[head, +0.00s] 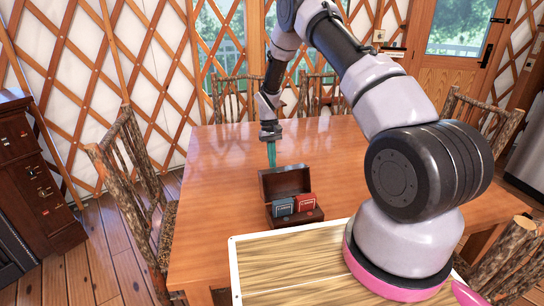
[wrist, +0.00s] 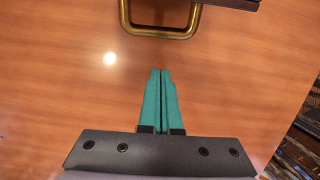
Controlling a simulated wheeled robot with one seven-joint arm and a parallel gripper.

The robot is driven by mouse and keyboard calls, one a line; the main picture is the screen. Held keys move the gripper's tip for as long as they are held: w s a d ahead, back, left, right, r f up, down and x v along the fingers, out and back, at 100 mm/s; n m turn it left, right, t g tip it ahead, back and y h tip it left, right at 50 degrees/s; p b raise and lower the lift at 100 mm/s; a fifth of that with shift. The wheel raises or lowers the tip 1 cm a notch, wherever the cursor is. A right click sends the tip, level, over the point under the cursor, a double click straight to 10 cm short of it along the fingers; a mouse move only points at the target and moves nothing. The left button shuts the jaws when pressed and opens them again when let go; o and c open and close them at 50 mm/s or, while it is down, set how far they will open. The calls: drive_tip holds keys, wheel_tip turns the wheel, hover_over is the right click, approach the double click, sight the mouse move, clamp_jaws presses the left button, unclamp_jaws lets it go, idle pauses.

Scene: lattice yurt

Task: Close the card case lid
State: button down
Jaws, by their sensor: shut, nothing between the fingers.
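The dark wooden card case (head: 313,215) stands on the table with its lid (head: 284,180) raised upright at the back. A blue-grey card box (head: 283,207) and a red card box (head: 305,203) sit inside it. My gripper (head: 271,164) points down just behind the raised lid. Its teal fingers are shut together and empty, and the lid may hide their very tips. In the wrist view the closed fingers (wrist: 161,72) are over bare tabletop. A brass loop handle (wrist: 160,33) and a dark edge (wrist: 240,3) show beyond them, apart from the fingertips.
The wooden table (head: 215,180) is mostly clear around the case. Rough log chairs stand around it, one at the left (head: 130,175). A dark drawer cabinet (head: 35,180) is at the far left.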

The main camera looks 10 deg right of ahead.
sight(283, 181)
drive_tip(key=x, duration=0.6)
drive_tip(key=shift+s+d+r, duration=0.1)
drive_tip(key=shift+s+r, duration=0.3)
drive_tip(key=shift+r, duration=0.2)
drive_tip(key=shift+s+r, duration=0.35)
drive_tip(key=shift+r, duration=0.2)
drive_tip(key=shift+s+r, duration=0.45)
drive_tip(key=shift+r, duration=0.1)
drive_tip(key=shift+r, duration=0.15)
